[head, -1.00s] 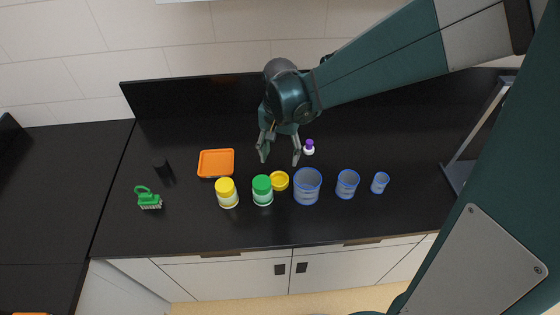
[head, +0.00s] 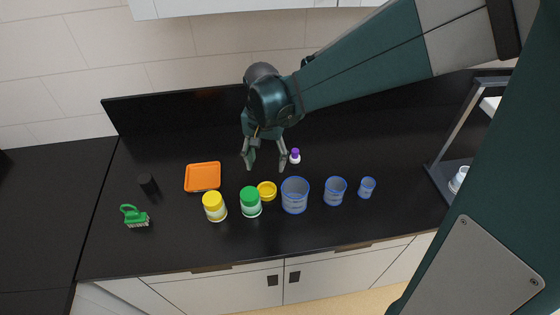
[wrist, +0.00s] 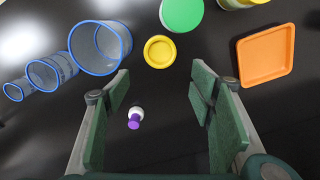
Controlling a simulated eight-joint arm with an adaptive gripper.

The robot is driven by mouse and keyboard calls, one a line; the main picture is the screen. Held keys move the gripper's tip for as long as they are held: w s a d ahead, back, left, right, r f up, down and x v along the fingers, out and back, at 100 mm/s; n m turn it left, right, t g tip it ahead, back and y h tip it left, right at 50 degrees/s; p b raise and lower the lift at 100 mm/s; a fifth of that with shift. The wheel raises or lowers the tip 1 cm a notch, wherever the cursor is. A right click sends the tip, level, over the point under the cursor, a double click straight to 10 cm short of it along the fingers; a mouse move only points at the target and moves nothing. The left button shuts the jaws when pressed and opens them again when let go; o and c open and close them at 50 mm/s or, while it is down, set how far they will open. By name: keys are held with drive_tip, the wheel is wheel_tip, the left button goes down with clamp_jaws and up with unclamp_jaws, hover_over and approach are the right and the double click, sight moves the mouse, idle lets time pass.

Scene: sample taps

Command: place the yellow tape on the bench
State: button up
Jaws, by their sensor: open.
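The yellow tape (head: 267,191) is a small ring lying flat on the black bench (head: 330,240), just right of the green-lidded jar and left of the largest blue-rimmed beaker. It also shows in the wrist view (wrist: 159,52), ahead of and between the fingers. My gripper (head: 267,168) is open and empty, above the bench behind the tape.
Three blue-rimmed beakers (head: 295,195) stand right of the tape. A green-lidded jar (head: 250,202) and yellow-lidded jar (head: 214,207) stand left. A purple-capped bottle (head: 295,157) is behind. An orange tray (head: 203,177), black cylinder (head: 147,184) and green brush (head: 135,216) are further left.

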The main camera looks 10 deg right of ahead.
drive_tip(key=s+d+r+n+t, duration=0.4)
drive_tip(key=s+d+r+t, duration=0.3)
drive_tip(key=s+d+r, duration=0.6)
drive_tip(key=shift+s+d+r+n, duration=0.3)
drive_tip(key=shift+s+d, duration=1.45)
drive_tip(key=shift+s, duration=0.45)
drive_tip(key=shift+c, duration=1.1)
